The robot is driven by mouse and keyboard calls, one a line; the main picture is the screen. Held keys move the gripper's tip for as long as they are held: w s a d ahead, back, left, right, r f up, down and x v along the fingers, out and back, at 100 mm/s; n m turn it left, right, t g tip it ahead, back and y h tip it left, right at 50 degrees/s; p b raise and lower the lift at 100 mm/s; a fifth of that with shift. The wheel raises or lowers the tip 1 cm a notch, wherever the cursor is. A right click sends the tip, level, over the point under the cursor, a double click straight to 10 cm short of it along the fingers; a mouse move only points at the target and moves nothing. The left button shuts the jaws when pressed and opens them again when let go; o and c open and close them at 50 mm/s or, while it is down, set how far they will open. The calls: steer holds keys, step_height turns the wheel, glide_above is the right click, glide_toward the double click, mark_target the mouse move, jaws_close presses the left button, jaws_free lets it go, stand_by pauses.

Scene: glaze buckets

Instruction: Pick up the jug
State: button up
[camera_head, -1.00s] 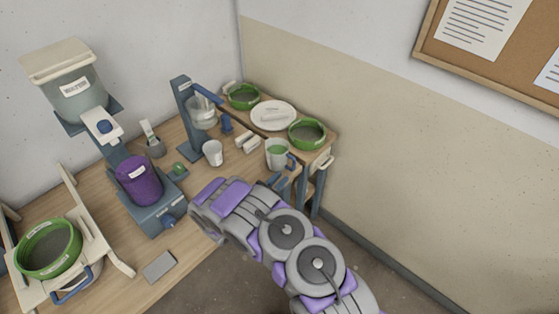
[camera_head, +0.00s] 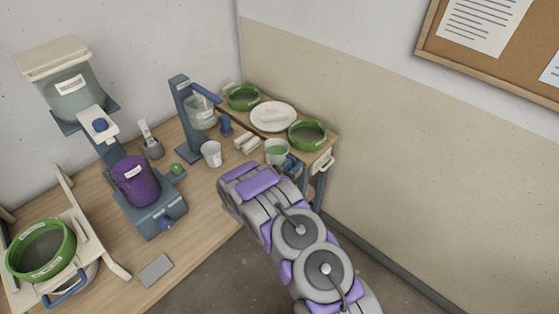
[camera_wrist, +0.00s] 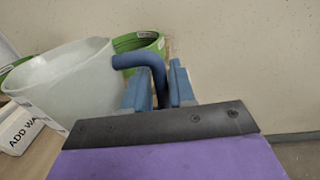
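The jug (camera_head: 277,152) is a whitish vessel with a blue handle, on the wooden surface at the bench's right end. In the wrist view the jug's pale body (camera_wrist: 75,85) fills the left side, upright. Its blue handle (camera_wrist: 142,60) sticks out to the right and bends down. My gripper (camera_wrist: 159,78) has its two blue fingers apart, one on each side of the handle's downward part. I see no clear squeeze on the handle. The lower handle is hidden by my gripper. In the head view my gripper (camera_head: 290,165) is at the jug's right side, partly hidden by my arm.
Green-rimmed sieves (camera_head: 307,134) and a white plate (camera_head: 273,116) stand close behind the jug. A white cup (camera_head: 212,153) and a blue stand (camera_head: 186,120) are to its left. A label block (camera_wrist: 20,128) lies beside the jug. The floor in front is free.

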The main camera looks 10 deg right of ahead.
jaws_close()
stand_by(1.4)
